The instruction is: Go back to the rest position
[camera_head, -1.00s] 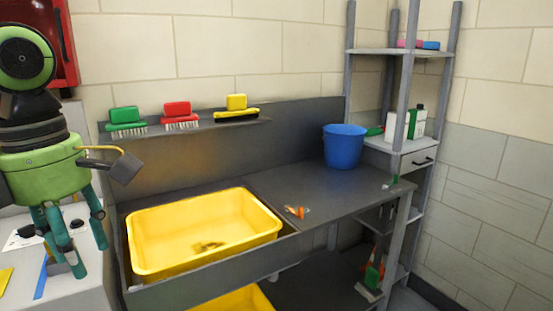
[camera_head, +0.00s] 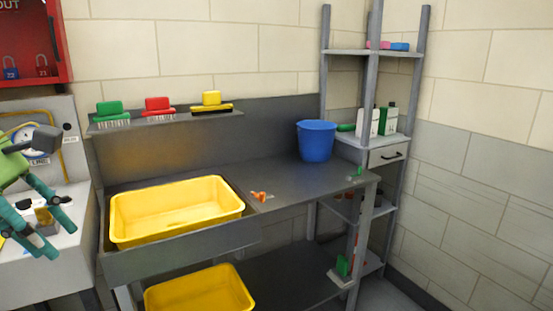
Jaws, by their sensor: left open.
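My left gripper (camera_head: 50,219) is at the left edge of the head view, with teal fingers spread apart and nothing seen between them. It is over or in front of a white-grey unit (camera_head: 70,246). The yellow tub (camera_head: 176,236) sits in the grey counter's sink, to the right of the gripper and apart from it. My right gripper is out of view.
The grey counter (camera_head: 285,185) carries a blue bucket (camera_head: 315,142) and a small orange item (camera_head: 258,196). Green, red and yellow brushes (camera_head: 159,106) stand on the ledge. Another yellow tub (camera_head: 200,292) is below. A grey shelf rack (camera_head: 387,158) stands at right; a red lockout cabinet (camera_head: 32,42) hangs upper left.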

